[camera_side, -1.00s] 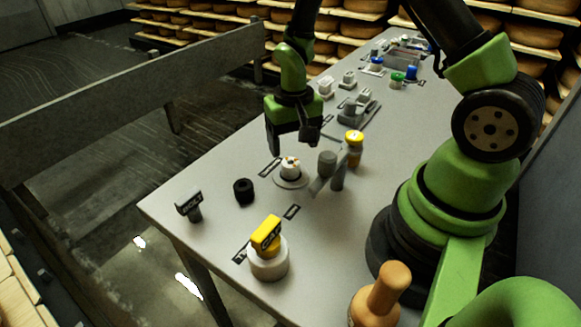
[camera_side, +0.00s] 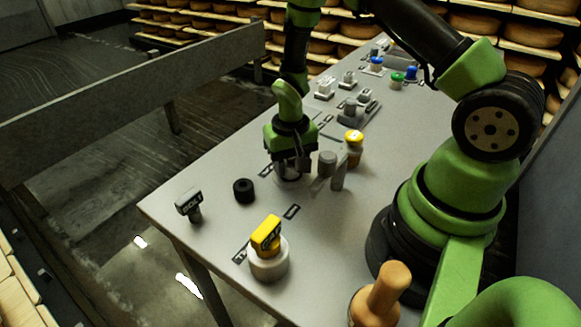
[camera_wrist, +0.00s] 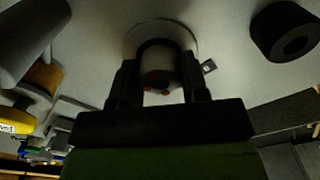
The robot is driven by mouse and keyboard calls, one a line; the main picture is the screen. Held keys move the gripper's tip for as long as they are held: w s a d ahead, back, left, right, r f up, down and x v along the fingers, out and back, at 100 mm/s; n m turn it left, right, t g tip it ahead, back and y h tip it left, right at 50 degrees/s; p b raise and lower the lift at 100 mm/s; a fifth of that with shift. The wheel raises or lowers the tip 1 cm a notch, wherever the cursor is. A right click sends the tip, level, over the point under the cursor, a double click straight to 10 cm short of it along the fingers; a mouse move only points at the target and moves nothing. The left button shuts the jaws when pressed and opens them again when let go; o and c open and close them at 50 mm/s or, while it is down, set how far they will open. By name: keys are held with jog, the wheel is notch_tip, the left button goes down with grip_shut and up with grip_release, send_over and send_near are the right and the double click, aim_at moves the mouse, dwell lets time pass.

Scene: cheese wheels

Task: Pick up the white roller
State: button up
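The white roller (camera_wrist: 160,66) is a small pale cylinder with orange marks on its end, and it stands on a round light plate (camera_wrist: 133,36). In the side view my gripper (camera_side: 290,166) is low over this plate and mostly hides the roller. In the wrist view my gripper (camera_wrist: 160,85) has one dark finger on each side of the roller. The fingers are apart; I cannot tell whether either touches it.
A black ring (camera_side: 244,190) lies left of the plate. A grey cylinder (camera_side: 327,164) and a yellow-topped jar (camera_side: 354,146) stand close on the right.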

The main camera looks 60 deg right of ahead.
aim_at(290, 162)
jog(key=shift+c, duration=0.7)
jog(key=shift+r, duration=0.1)
notch_tip(290, 162, up, 8)
jog(key=shift+r, duration=0.1)
jog(key=shift+w+d+r, duration=0.45)
jog(key=shift+d+r, duration=0.05)
jog(key=shift+r, duration=0.2)
jog(key=w+d+m, duration=0.4)
jog(key=w+d, duration=0.1)
jog(key=d, duration=0.5)
jog(key=f, duration=0.5)
jog(key=shift+w+f, duration=0.1)
jog(key=shift+w, duration=0.1)
jog(key=shift+f, duration=2.45)
jog(key=shift+f, duration=0.1)
